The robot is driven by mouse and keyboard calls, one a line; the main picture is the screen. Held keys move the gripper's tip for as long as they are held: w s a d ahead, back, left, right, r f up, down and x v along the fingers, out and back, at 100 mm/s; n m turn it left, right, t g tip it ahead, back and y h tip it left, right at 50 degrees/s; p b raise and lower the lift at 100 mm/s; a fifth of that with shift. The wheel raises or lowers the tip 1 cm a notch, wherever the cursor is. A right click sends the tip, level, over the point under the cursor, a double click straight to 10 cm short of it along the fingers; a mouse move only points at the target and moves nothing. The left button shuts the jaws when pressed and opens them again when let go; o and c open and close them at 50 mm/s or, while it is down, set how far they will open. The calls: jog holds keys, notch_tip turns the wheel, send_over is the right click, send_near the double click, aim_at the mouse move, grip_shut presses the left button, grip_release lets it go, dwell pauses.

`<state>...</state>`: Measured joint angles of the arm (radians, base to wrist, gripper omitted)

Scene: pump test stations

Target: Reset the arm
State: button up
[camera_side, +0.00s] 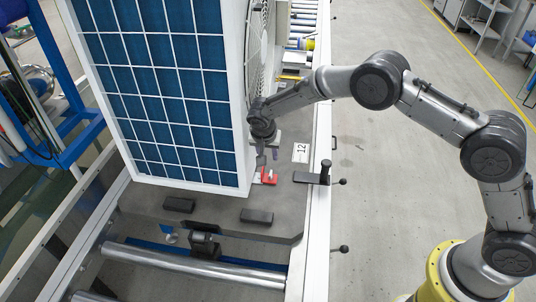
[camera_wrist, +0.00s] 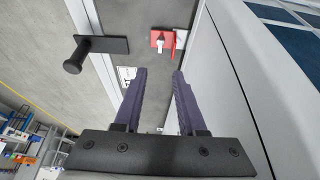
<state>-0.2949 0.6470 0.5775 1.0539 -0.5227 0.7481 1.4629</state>
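My arm reaches in from the right in the side view, bent down at the wrist. My gripper (camera_side: 262,160) hangs close beside the right face of the large white unit with the blue grid front (camera_side: 165,80). In the wrist view the two dark fingers of my gripper (camera_wrist: 160,85) stand apart with nothing between them. A small red part with a white piece (camera_side: 269,176) is just below and right of the gripper in the side view. It also shows beyond the fingertips in the wrist view (camera_wrist: 157,39).
A black lever with a knob (camera_side: 312,178) stands at the station's right edge, near a "12" label (camera_side: 301,152). Black pads (camera_side: 257,217) and a metal roller (camera_side: 195,263) lie in front of the unit.

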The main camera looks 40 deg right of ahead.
jog(key=s+d+r+n+t+y, duration=0.15)
jog(key=s+d+r, duration=0.25)
jog(key=s+r, duration=0.6)
jog(key=s+d+r+n+g, duration=0.1)
jog(key=s+d+r+n, duration=0.4)
jog(key=r, duration=0.9)
jog(key=s+r+n+t+y, duration=0.1)
jog(key=s+r+n+t, duration=0.1)
jog(key=s, duration=2.3)
jog(key=shift+s+d+n+y, duration=0.25)
jog(key=shift+s+n+y, duration=0.05)
jog(key=shift+n+y, duration=0.05)
